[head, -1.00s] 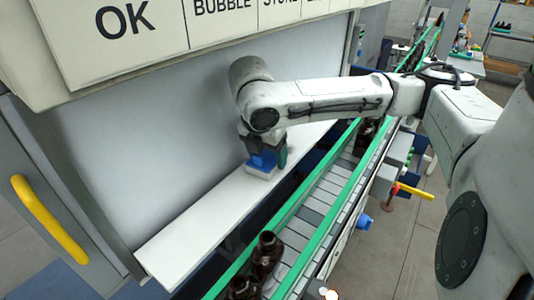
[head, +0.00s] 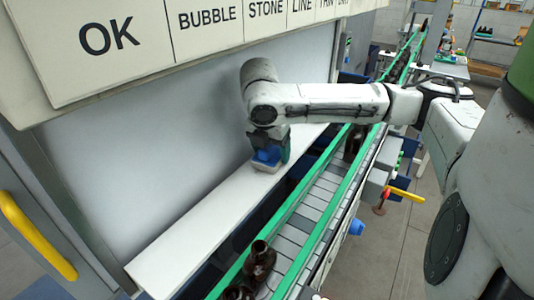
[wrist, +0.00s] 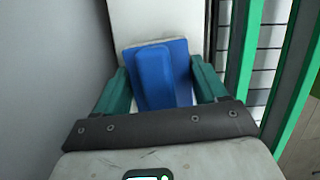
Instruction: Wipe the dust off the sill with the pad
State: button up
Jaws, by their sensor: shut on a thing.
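The sill (head: 190,228) is a long white ledge along the foot of a pale grey panel. My gripper (wrist: 162,82) has green fingers, one on each side of the blue grip of the pad (wrist: 155,75). It is shut on this grip. In the head view the pad (head: 266,158) sits low at the sill, towards its far part, with my gripper above it. It looks flat on the sill, but I cannot tell how firmly it touches. I cannot make out distinct dust on the sill.
A conveyor (head: 312,212) with green rails runs beside the sill, across a dark gap. Brown bottles (head: 259,262) stand on its near end, and others farther along. The grey panel (head: 165,150) rises behind the sill. A signboard (head: 110,38) overhangs it. A yellow handle (head: 35,235) is at left.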

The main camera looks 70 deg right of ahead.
aim_at(260, 171)
jog(key=shift+s+d, duration=0.2)
jog(key=shift+d, duration=0.6)
jog(key=shift+s+d, duration=0.2)
jog(key=shift+d, duration=0.6)
jog(key=shift+s+d, duration=0.2)
jog(key=shift+d, duration=0.6)
jog(key=shift+f, duration=0.1)
jog(key=shift+a, duration=0.2)
jog(key=shift+w+a+p, duration=0.25)
jog(key=shift+a+p, duration=0.15)
jog(key=shift+a, duration=0.45)
jog(key=shift+w+a+p, duration=0.2)
jog(key=shift+a+p, duration=0.15)
jog(key=shift+a, duration=0.5)
jog(key=shift+w+a+p, duration=0.25)
jog(key=shift+a+p, duration=0.05)
jog(key=shift+a, duration=0.55)
jog(key=shift+w+a+p, duration=0.2)
jog(key=shift+a+p, duration=0.05)
jog(key=shift+a, duration=0.6)
jog(key=shift+w+a+p, duration=0.2)
jog(key=shift+w+a, duration=0.05)
jog(key=shift+a, duration=0.65)
jog(key=shift+w+a+p, duration=0.15)
jog(key=shift+w+a, duration=0.05)
jog(key=shift+a, duration=0.65)
